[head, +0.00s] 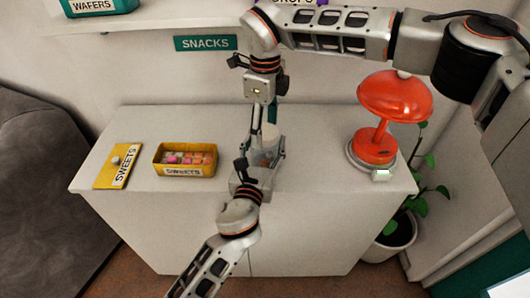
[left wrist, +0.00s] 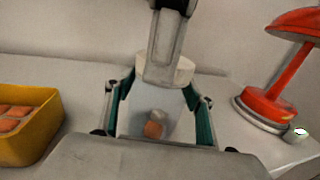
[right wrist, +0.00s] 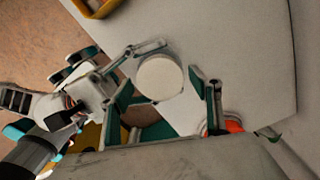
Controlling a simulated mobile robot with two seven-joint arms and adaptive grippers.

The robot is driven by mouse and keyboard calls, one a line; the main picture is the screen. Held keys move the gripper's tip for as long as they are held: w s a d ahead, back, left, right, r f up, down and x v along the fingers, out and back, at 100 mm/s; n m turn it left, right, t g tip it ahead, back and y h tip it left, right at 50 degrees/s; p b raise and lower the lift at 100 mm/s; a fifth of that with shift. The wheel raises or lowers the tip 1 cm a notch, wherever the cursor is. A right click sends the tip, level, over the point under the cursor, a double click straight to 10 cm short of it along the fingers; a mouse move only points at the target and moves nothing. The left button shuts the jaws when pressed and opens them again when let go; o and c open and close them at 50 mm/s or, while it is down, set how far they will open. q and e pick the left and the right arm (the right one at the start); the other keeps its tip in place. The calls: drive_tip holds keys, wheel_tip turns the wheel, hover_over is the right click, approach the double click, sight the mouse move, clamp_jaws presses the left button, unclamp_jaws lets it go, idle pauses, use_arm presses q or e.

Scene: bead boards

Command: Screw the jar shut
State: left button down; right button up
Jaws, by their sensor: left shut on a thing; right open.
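A clear jar (head: 267,155) stands upright on the white cabinet top. It holds an orange and a pale piece, seen in the left wrist view (left wrist: 153,122). A round white lid (left wrist: 180,72) sits on its mouth; whether it is screwed tight I cannot tell. The lid shows from above in the right wrist view (right wrist: 160,78). My left gripper (head: 262,160) is shut on the jar body from the front. My right gripper (head: 267,127) points down from above, open, its fingers at either side of the lid. One right finger hides part of the lid in the left wrist view.
A yellow sweets box (head: 185,173) and its yellow lid (head: 106,175) lie left on the cabinet top (head: 215,122). A red lamp (head: 385,110) stands to the right. A shelf (head: 60,32) hangs above at the back. A potted plant (head: 392,238) is beside the cabinet.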

drive_tip(key=shift+f, duration=0.1)
drive_tip(key=c, duration=1.2)
drive_tip(key=shift+o, duration=0.2)
drive_tip(key=o, duration=1.3)
wheel_tip(320, 180, up, 12)
use_arm(q)
drive_tip(key=c, duration=0.8)
unclamp_jaws()
